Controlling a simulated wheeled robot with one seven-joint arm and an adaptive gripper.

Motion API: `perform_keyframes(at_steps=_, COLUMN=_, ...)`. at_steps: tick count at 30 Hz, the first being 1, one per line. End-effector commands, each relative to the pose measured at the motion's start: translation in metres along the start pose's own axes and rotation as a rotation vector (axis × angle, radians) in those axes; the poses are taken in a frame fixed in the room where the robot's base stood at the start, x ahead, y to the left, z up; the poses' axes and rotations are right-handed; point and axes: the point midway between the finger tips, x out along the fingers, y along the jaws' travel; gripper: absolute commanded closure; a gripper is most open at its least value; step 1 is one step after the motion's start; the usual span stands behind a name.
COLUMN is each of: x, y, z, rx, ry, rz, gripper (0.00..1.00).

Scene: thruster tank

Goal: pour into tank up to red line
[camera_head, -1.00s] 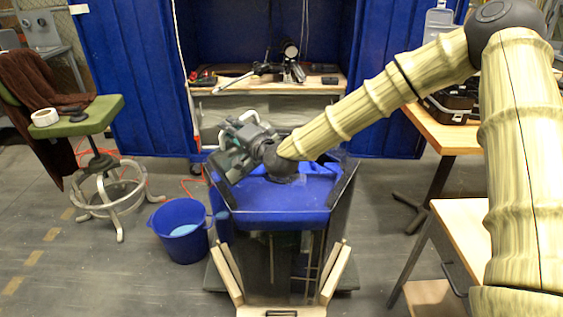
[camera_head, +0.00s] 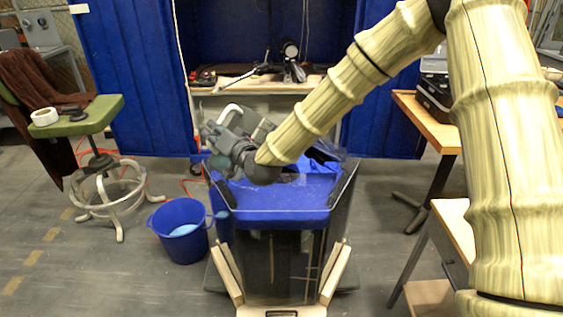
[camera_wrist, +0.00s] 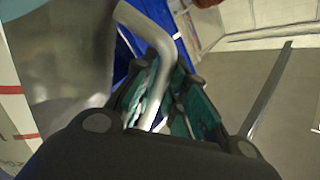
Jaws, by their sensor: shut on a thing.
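The tank (camera_head: 285,215) stands mid-picture in the head view, with a blue top and dark, see-through sides. My gripper (camera_head: 222,142) is above its left rear part. In the wrist view my gripper (camera_wrist: 158,105) is shut on the grey metal handle (camera_wrist: 155,45) of a metal vessel. The vessel's smooth body (camera_wrist: 65,60) fills the upper left there; its mouth and contents are not in view. A pale strip with red marks (camera_wrist: 27,136) shows at the left edge; I cannot tell if it is the red line. The water level in the tank is not readable.
A blue bucket (camera_head: 180,232) with light blue contents stands on the floor left of the tank. A green-seated stool (camera_head: 80,117) is further left. A wooden workbench (camera_head: 265,86) is behind, and a wooden table (camera_head: 425,125) is at right.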

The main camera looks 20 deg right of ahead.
Motion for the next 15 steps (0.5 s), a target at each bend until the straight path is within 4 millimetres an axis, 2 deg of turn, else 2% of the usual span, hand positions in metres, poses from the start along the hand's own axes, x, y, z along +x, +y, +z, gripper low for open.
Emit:
perform_keyframes(at_steps=1, x=0.0, y=0.003, z=0.008, rx=-0.028, ry=-0.001, rz=-0.001, gripper=1.0)
perform_keyframes(at_steps=7, x=0.0, y=0.005, z=0.023, rx=-0.143, ry=0.001, rz=-0.001, gripper=1.0)
perform_keyframes(at_steps=15, x=0.0, y=-0.005, z=0.035, rx=-0.28, ry=0.002, rz=0.0, gripper=1.0)
